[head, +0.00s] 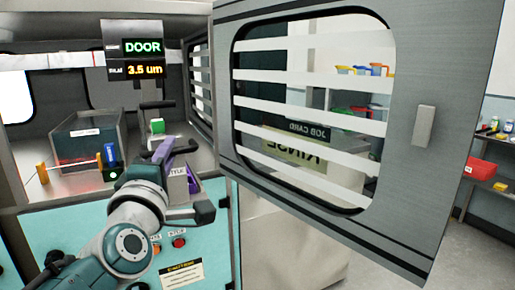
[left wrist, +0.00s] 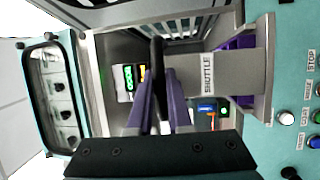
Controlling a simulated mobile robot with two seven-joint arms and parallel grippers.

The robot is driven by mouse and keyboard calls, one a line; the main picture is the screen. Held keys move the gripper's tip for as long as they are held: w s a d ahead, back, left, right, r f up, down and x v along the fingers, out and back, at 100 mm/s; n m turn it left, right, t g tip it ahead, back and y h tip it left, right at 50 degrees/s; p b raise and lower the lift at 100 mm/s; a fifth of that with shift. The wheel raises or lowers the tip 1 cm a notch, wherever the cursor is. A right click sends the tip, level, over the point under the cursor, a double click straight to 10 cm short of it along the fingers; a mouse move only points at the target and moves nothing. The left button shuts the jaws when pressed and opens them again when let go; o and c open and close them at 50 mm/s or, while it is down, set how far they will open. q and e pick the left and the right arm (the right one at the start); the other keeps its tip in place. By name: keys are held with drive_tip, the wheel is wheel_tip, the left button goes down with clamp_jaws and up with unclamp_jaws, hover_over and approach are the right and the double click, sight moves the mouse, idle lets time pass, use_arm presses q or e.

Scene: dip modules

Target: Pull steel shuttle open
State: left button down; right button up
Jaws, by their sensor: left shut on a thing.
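The steel shuttle (left wrist: 208,75) is a grey metal piece with a SHUTTLE label, right of the fingers in the left wrist view. In the head view its label (head: 178,171) is partly hidden behind my left gripper (head: 168,154). My left gripper has purple fingers and also shows in the left wrist view (left wrist: 160,88). It is shut on a dark upright bar (left wrist: 157,52), which looks like the shuttle's handle. The exact contact is partly hidden by the fingers. My right gripper is out of view.
The large louvred door (head: 408,60) stands open at the right, close to my left arm. A display (head: 133,58) reads DOOR and 3.5 um. A dark bin (head: 85,135) stands inside the cabinet. The teal front panel (head: 70,225) carries buttons.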

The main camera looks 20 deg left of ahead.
use_arm(q)
drive_tip(key=shift+s+d, duration=0.25)
drive_tip(key=shift+d, duration=0.05)
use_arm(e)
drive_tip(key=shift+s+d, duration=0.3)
use_arm(q)
drive_tip(key=c, duration=0.8)
unclamp_jaws()
drive_tip(key=shift+c, duration=0.2)
drive_tip(key=b+v, duration=0.1)
drive_tip(key=v, duration=0.9)
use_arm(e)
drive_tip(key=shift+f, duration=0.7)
